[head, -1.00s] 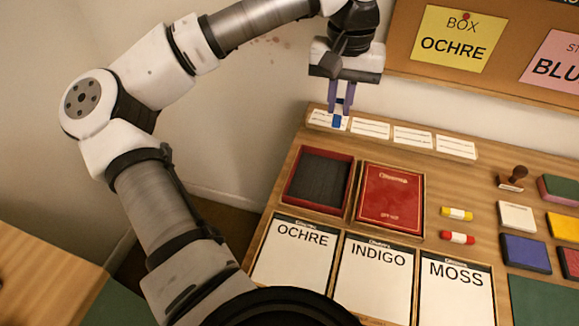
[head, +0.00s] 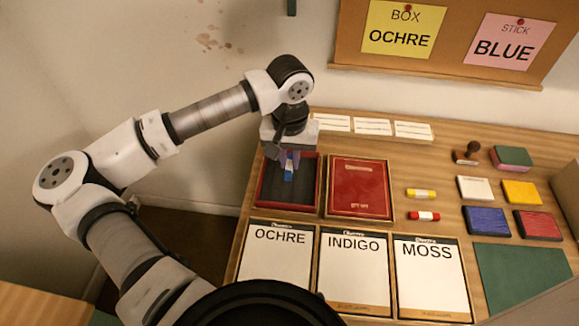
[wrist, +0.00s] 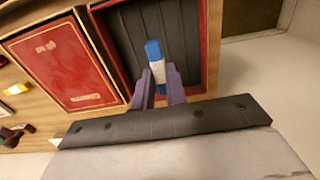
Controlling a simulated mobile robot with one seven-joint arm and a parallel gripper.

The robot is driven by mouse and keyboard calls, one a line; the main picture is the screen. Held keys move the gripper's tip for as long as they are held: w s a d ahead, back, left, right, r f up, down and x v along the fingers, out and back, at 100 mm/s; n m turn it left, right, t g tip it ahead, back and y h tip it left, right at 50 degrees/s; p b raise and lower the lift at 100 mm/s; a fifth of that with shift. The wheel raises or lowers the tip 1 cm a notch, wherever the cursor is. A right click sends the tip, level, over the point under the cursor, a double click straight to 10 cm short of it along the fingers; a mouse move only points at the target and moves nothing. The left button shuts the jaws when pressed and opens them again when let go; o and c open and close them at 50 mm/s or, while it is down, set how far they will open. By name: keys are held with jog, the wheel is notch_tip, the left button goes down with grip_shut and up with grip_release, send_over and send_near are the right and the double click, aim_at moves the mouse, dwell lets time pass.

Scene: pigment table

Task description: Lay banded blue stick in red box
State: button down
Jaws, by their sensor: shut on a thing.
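The banded blue stick (wrist: 154,58), blue with a white band, is held between the fingers of my gripper (wrist: 160,88). In the head view the stick (head: 288,172) shows below my gripper (head: 288,160), which is over the open red box (head: 264,190). The box has a red rim and a dark ridged inside; it also shows in the wrist view (wrist: 213,45). The stick appears over or within the box's interior. I cannot tell whether it touches the floor of the box.
A closed red box (head: 360,188) stands just right of the open one. Cards marked OCHRE (head: 275,262), INDIGO (head: 352,268) and MOSS (head: 432,275) lie in front. Yellow (head: 421,193) and red (head: 424,216) banded sticks lie to the right. The board notes read BOX OCHRE and STICK BLUE.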

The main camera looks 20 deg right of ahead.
aim_at(291, 165)
notch_tip(291, 165, down, 4)
jog(key=shift+f+p, duration=0.1)
jog(key=shift+p, duration=0.35)
jog(key=shift+s+f+b, duration=0.1)
jog(key=shift+f+b, duration=0.4)
jog(key=shift+b, duration=0.4)
jog(key=c, duration=1.4)
grip_release()
jog(key=shift+s, duration=0.1)
jog(key=shift+c, duration=0.2)
jog(key=shift+d+r+p, duration=0.1)
jog(key=shift+r+p, duration=0.45)
jog(key=shift+p, duration=0.45)
notch_tip(291, 165, up, 12)
jog(key=shift+f+b, duration=0.1)
jog(key=shift+b, duration=1.1)
